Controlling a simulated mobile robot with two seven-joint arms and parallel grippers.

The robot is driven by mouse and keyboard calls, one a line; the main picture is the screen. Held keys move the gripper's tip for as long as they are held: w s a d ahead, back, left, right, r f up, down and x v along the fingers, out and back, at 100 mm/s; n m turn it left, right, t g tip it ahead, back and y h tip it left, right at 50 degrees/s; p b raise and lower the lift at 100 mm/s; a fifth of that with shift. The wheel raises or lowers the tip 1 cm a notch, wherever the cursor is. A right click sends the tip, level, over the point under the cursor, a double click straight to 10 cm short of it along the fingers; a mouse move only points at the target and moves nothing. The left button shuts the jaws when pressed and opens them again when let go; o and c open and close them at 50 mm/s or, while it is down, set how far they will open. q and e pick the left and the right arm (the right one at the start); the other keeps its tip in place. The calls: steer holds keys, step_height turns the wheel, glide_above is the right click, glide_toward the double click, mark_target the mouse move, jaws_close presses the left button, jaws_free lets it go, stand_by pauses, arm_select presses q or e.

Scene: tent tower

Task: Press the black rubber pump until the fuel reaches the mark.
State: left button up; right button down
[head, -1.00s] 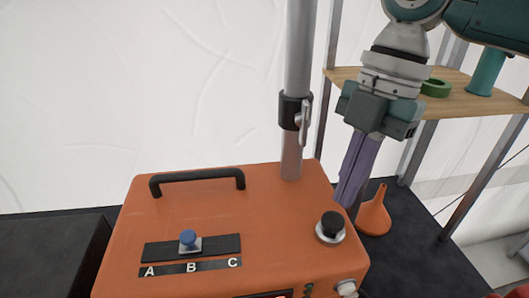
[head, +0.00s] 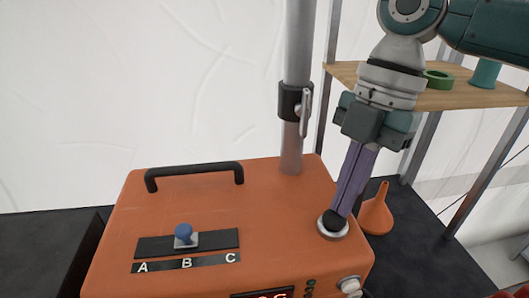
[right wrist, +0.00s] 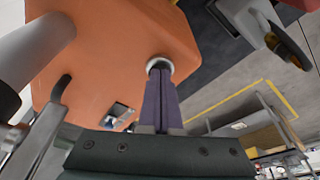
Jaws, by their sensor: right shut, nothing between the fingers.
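The black rubber pump (head: 331,220) sits in a pale ring on the right of the orange box's top (head: 270,215). My right gripper (head: 340,210) is shut and empty, pointing down, with its purple fingertips at the pump and covering part of it. Whether the pump is pressed in cannot be told. In the right wrist view the shut fingertips (right wrist: 159,68) overlap the pale ring (right wrist: 160,63), and the black pump is hidden. A red display (head: 262,295) is cut off at the bottom edge, so its reading is unclear. No fuel mark shows. My left gripper is not in view.
The box carries a black handle (head: 195,170), a blue-knobbed slider (head: 183,233) near label B and a grey pole (head: 298,90) with a clamp. An orange funnel (head: 376,212) stands right of the box. A wooden shelf (head: 450,97) stands behind my right arm.

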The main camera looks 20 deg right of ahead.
steer(key=shift+w+d+r, duration=0.2)
steer(key=shift+d+r, duration=0.05)
steer(key=shift+d, duration=0.45)
steer(key=shift+w+d+r, duration=0.2)
steer(key=shift+d, duration=0.5)
steer(key=shift+r, duration=0.1)
steer(key=shift+w+r, duration=0.1)
steer(key=shift+r, duration=0.25)
steer(key=b+v, duration=0.1)
steer(key=v, duration=0.8)
steer(key=shift+b, duration=0.35)
steer(key=shift+d, duration=0.15)
steer(key=a+p, duration=0.1)
steer(key=p, duration=0.2)
steer(key=a+f+p, duration=0.1)
steer(key=p, duration=0.3)
steer(key=s+a+f+p, duration=0.1)
steer(key=p, duration=0.2)
steer(key=shift+a+p, duration=0.3)
steer(key=shift+a, duration=0.05)
